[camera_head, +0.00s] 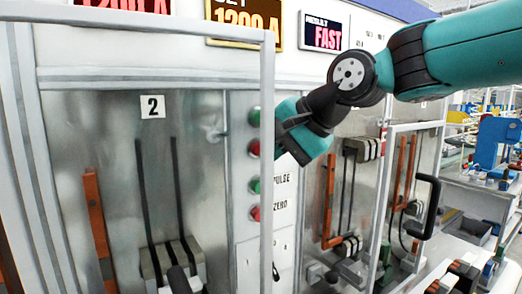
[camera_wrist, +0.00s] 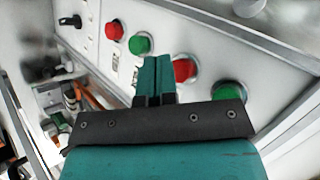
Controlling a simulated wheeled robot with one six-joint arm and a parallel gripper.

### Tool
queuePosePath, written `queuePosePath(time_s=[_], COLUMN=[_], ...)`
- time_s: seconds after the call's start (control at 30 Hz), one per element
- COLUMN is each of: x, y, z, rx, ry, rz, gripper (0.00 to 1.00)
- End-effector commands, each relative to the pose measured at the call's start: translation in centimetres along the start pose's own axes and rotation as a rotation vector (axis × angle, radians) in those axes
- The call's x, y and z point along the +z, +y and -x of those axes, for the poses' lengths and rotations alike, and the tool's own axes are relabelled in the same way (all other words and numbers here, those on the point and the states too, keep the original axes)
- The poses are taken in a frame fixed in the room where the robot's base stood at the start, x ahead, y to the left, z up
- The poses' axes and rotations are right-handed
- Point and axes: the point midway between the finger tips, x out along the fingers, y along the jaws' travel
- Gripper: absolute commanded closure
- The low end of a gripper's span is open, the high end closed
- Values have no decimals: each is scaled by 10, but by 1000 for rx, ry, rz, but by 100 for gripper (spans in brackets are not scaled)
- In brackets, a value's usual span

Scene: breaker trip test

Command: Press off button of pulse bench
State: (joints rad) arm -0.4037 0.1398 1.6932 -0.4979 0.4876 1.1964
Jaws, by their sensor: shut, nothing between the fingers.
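The bench panel (camera_head: 241,232) carries a column of green and red buttons. From the top these are a green button (camera_head: 254,116), a red button (camera_head: 254,148), a second green button (camera_head: 254,185) and a second red button (camera_head: 254,213). The wrist view shows the upper red (camera_wrist: 185,70), upper green (camera_wrist: 228,93), lower green (camera_wrist: 140,44) and lower red (camera_wrist: 115,30). My gripper (camera_wrist: 155,68) is shut and empty. Its tips appear between the upper red and lower green buttons; contact cannot be told. "PULSE" and "ZERO" show beside the lower pair; my arm hides labels higher up.
An upright frame bar (camera_head: 267,180) stands close in front of the button column. Bays with levers and orange bars lie on both sides. A black handle (camera_head: 428,207) juts out at the right. Displays (camera_head: 243,22) run along the top. Workbenches stand further right.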

Motion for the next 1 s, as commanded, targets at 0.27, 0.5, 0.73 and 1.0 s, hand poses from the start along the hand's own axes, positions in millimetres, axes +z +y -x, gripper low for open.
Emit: queuePosePath(time_s=[0.27,0.5,0.73,1.0], x=[0,0,-4,-4], y=[0,-1,-5,-4], z=[0,0,-5,-6], rx=[0,0,1,0], ry=[0,0,-1,0], rz=[0,0,0,0], gripper=[100,100,100,100])
